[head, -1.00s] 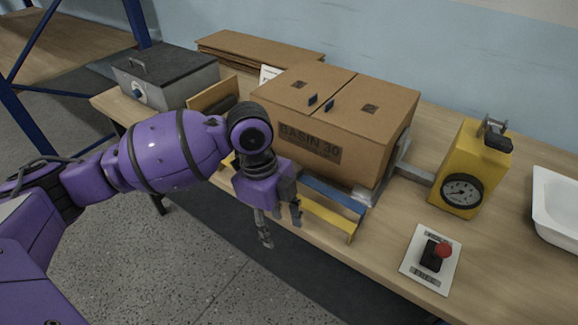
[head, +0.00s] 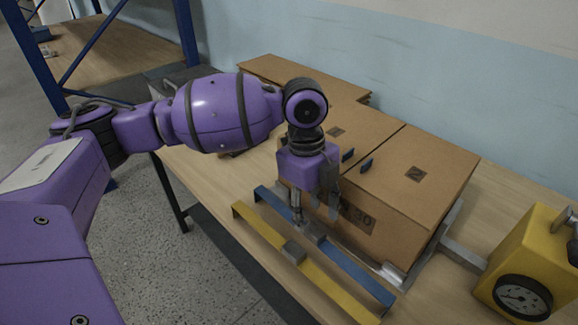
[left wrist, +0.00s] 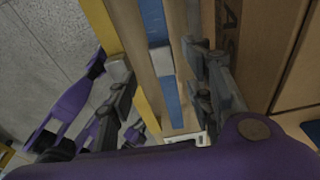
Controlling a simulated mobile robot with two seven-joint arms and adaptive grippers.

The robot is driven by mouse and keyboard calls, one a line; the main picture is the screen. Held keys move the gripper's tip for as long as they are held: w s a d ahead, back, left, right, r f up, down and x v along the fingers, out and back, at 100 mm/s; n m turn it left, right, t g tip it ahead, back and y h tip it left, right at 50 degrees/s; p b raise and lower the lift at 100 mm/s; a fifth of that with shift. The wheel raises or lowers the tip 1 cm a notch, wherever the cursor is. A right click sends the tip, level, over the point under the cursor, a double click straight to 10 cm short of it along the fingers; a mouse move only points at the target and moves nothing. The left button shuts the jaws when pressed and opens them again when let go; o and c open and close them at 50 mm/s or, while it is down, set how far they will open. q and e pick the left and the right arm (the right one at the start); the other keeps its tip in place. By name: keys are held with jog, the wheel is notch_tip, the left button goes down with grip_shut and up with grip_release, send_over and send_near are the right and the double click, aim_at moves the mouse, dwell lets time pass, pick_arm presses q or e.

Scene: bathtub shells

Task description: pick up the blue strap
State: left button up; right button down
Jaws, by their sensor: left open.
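The blue strap (head: 352,272) is a long flat bar lying along the table's front, between a yellow strap (head: 262,228) and the carton (head: 405,190). A grey block sits partway along it. My left gripper (head: 315,214) points down over the blue strap, with its fingers open and nothing held. The fingers cover part of the strap in the head view. In the left wrist view the blue strap (left wrist: 173,110) runs between the two open fingers of the left gripper (left wrist: 160,88). I cannot tell how high the fingertips are above it. My right gripper is not in view.
The closed carton stands close behind the blue strap, against a metal bracket. A yellow box with a dial (head: 525,270) is at the right. Flat cardboard (head: 285,75) lies at the back. Floor is open in front of the table (head: 183,165).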

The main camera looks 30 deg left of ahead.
aim_at(315, 229)
pick_arm(q)
jog(key=f, duration=0.4)
jog(key=shift+d, duration=0.35)
jog(key=shift+f, duration=0.25)
jog(key=shift+w, duration=0.1)
jog(key=c, duration=1)
jog(key=shift+r, duration=0.1)
grip_shut()
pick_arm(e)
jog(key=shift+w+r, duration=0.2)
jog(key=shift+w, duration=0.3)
